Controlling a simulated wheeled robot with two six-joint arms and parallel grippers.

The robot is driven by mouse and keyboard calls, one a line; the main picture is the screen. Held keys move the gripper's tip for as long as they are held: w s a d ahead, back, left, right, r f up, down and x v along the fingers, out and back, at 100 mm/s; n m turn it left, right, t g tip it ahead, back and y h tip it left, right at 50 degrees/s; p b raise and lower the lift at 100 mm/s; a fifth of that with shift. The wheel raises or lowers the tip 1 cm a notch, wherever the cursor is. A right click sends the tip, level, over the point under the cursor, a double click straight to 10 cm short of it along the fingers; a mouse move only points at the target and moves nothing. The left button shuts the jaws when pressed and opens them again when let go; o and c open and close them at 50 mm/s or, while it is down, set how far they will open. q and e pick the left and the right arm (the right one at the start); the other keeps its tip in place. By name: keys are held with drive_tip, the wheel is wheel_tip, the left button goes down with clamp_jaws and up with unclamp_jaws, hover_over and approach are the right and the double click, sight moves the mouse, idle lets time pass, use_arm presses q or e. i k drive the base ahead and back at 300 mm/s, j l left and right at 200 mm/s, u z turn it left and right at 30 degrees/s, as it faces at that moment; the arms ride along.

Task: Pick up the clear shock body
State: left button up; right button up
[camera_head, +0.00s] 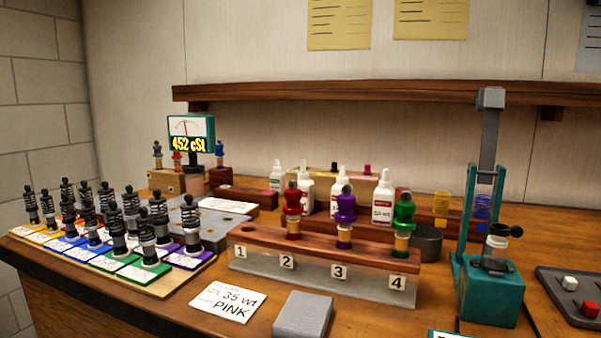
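A wooden rack (335,250) with slots marked 1 to 4 stands in the middle of the bench. Slot 1 looks empty. A red-topped shock body (293,211) stands upright at 2, a purple-topped one (345,215) at 3 and a green-topped one (404,222) at 4. I cannot surely pick out a clear shock body. A small pale cylinder (498,238) with a black knob sits in a teal stand (488,292) at the right. Translucent yellow (441,204) and blue (482,207) pieces stand behind. Neither of my grippers is in view.
Black spring shocks stand in rows on a coloured board (160,285) at left. White bottles (383,200) stand behind the rack. A dark tray (563,303) lies at right.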

sight(497, 239)
drive_tip(key=j+z, duration=0.15)
drive_tip(key=j, duration=0.2)
drive_tip(key=j+z, duration=0.4)
drive_tip(key=z, duration=0.15)
drive_tip(key=i, duration=0.05)
